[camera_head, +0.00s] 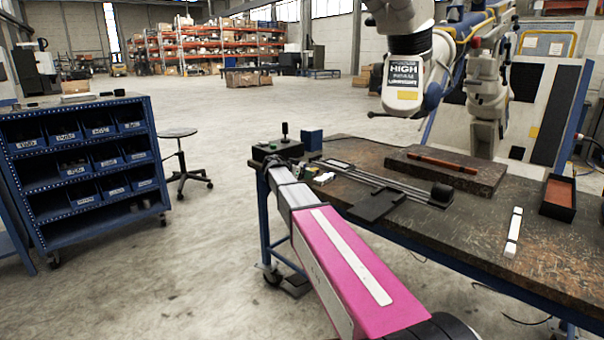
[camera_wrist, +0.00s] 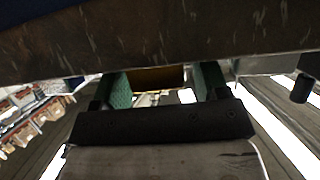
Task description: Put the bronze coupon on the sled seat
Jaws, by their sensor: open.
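My gripper (camera_wrist: 162,85) shows in the wrist view with its two green-faced fingers apart. A yellow-brown block (camera_wrist: 157,78) shows beyond and between them; I cannot tell whether it is the bronze coupon. In the head view my pink arm reaches the table's left corner, and the fingers are too small to make out there. A reddish-brown bar (camera_head: 443,162) lies on a dark slab (camera_head: 399,166); I cannot tell whether it is the coupon. A long railed device (camera_head: 376,180) with a black flat plate (camera_head: 377,205) lies mid-table; its sled seat is not clearly distinguishable.
The worn dark table (camera_head: 460,235) also holds a white bar (camera_head: 513,232), a black tray (camera_head: 547,208) with a brown inside, and a joystick box (camera_head: 277,149). A large white robot arm (camera_head: 404,75) hangs behind. The table's front right is mostly clear.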

